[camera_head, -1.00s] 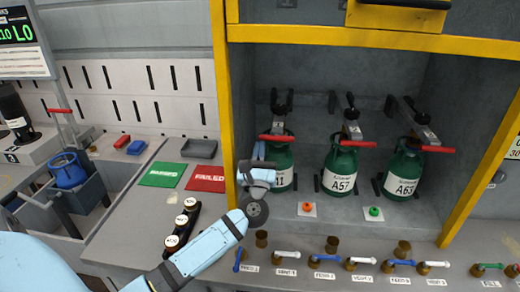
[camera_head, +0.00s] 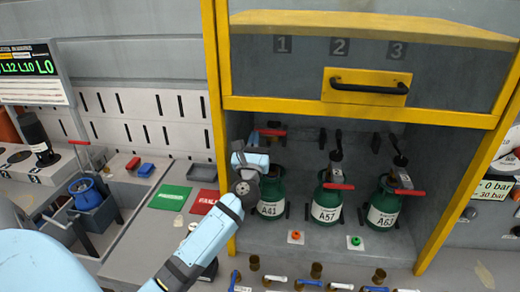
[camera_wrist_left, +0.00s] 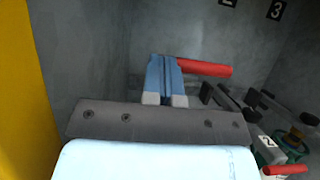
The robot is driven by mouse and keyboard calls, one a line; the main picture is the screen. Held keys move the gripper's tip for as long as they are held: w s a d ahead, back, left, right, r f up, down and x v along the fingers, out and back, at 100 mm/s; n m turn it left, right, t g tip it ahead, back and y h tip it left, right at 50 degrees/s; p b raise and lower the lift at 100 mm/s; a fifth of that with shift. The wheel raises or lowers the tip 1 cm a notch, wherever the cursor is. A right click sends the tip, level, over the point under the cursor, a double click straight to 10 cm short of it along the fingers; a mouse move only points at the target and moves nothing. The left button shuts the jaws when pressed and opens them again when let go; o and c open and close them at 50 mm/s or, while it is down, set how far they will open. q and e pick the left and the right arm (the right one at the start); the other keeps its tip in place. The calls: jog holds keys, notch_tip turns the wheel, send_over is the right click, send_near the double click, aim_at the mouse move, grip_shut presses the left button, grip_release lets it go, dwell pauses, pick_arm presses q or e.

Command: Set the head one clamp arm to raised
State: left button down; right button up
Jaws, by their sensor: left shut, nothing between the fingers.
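The head one clamp arm shows by its red handle (camera_head: 272,132) in the head view. That handle sits well above the green cylinder A41 (camera_head: 270,192), higher than the other two red handles. My left gripper (camera_head: 255,137) is shut with nothing in it, up beside the left end of this handle. In the left wrist view, the closed blue fingers (camera_wrist_left: 165,82) stand against or just in front of the red handle (camera_wrist_left: 207,68), which sticks out to their right. I cannot tell whether they touch. My wrist hides part of the clamp arm. My right gripper is not in view.
Cylinders A57 (camera_head: 326,200) and A63 (camera_head: 384,205) stand to the right, with lowered red handles (camera_head: 338,186) and (camera_head: 410,192). A yellow frame post (camera_head: 218,120) is close left of my gripper. A raised guard with a black handle (camera_head: 368,86) hangs above.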

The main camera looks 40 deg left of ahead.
pick_arm(q)
jog(key=r, duration=0.1)
jog(key=w+a+r+p, duration=0.1)
jog(key=r+p, duration=0.1)
jog(key=shift+w+a+r, duration=0.25)
jog(key=shift+w+r, duration=0.1)
jog(key=shift+w, duration=0.05)
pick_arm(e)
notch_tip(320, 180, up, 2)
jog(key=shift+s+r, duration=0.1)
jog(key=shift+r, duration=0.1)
